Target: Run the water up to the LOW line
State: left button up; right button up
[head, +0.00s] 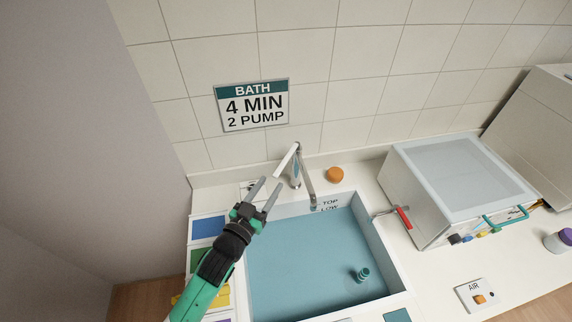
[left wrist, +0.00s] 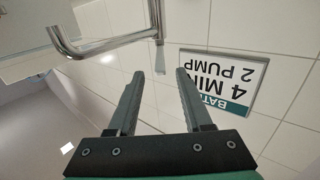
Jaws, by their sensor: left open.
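The basin (head: 388,258) has a blue-teal surface inside, and I cannot tell how deep the water is. Its back wall carries the labels TOP (head: 331,202) and LOW (head: 329,209). The metal tap (head: 309,188) stands behind the basin with its spout over the back edge; no clear stream shows. Its pale lever (head: 286,158) points toward my left gripper (head: 271,184). In the left wrist view the lever (left wrist: 154,25) ends just beyond and between the open, empty fingers of my left gripper (left wrist: 160,76). I see no clear contact. My right gripper is out of view.
A teal fitting (head: 362,274) stands in the basin. An orange round object (head: 335,175) sits behind it. A red-handled lever (head: 403,218) and a lidded machine (head: 460,190) are to the right. A BATH sign (head: 252,105) hangs on the tiled wall.

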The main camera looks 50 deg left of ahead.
aim_at(286, 158)
pick_arm(q)
jog(key=b+x, duration=0.1)
jog(key=x, duration=1)
jog(key=shift+w+r, duration=0.1)
jog(key=shift+c, duration=0.3)
grip_shut()
dwell(0.6)
